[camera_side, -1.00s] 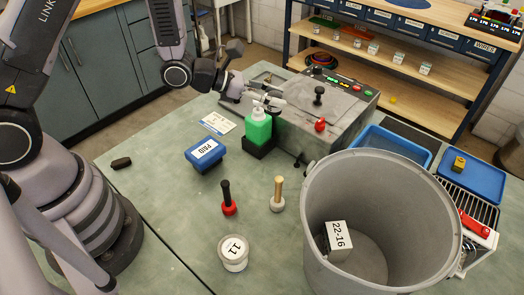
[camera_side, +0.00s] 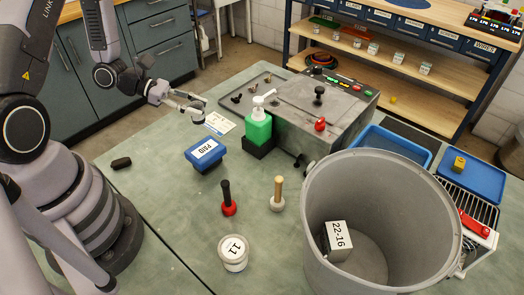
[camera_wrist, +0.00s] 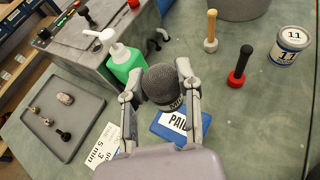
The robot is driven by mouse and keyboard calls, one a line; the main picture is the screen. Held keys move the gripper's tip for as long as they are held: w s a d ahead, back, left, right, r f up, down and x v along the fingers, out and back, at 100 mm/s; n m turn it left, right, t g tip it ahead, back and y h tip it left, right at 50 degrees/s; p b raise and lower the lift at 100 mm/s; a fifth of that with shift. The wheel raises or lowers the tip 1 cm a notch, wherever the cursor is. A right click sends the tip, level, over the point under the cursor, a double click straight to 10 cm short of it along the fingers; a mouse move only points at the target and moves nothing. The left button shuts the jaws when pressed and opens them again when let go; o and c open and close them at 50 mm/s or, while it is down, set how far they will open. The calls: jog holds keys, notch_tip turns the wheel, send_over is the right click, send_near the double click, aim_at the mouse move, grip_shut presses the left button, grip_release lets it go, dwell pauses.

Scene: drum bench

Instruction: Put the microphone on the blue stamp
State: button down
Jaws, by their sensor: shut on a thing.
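My gripper (camera_side: 197,102) is shut on the microphone (camera_wrist: 162,86), whose dark mesh head shows between the two fingers in the wrist view. In the side view the microphone (camera_side: 198,117) is a small dark shape at the fingertips, held above the bench. The blue stamp (camera_side: 206,153), labelled PAID, sits on the bench below and in front of my gripper in the side view. In the wrist view the stamp (camera_wrist: 174,124) is partly hidden behind the microphone and the fingers.
A green pump bottle (camera_side: 258,128) stands right of my gripper. A grey tray (camera_wrist: 62,120) holds small parts. Red-based (camera_side: 228,203) and wooden-handled (camera_side: 278,197) stampers, a labelled can (camera_side: 234,253) and a large grey bin (camera_side: 318,230) stand on the bench.

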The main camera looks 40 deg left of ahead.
notch_tip(320, 180, down, 9)
dwell(0.4)
jog(key=shift+f, duration=0.1)
jog(key=c, duration=0.8)
grip_release()
